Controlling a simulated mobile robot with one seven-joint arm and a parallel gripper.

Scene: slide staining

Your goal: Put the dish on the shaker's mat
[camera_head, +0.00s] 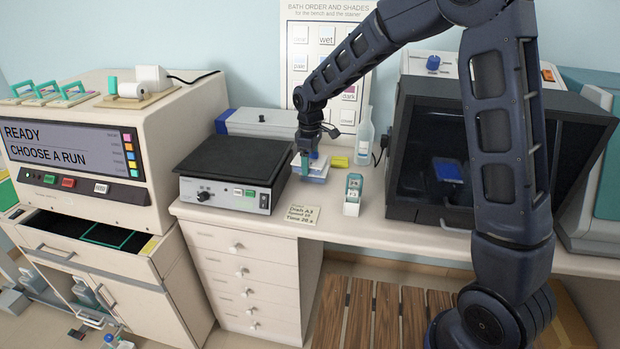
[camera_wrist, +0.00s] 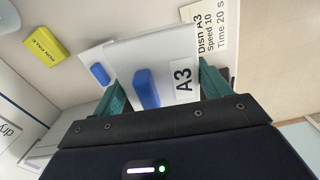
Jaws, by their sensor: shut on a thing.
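The dish (camera_head: 316,174) is pale with a blue part on top, just right of the shaker. In the wrist view the dish (camera_wrist: 185,55) carries an A3 label and blue knobs. My gripper (camera_head: 306,163) is shut on the dish, with a teal finger on each side of it in the wrist view (camera_wrist: 162,88). I cannot tell whether the dish touches the bench. The shaker (camera_head: 227,190) is a grey box with a knob and buttons. Its flat black mat (camera_head: 232,158) is bare.
A card (camera_head: 299,214) reading Dish A3, Speed 10, Time 20 s is at the bench's front edge. A yellow block (camera_head: 339,161) and a bottle (camera_head: 364,140) stand behind the dish. A small white-and-teal holder (camera_head: 353,194) stands to its right. A dark-fronted cabinet (camera_head: 430,160) is farther right.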

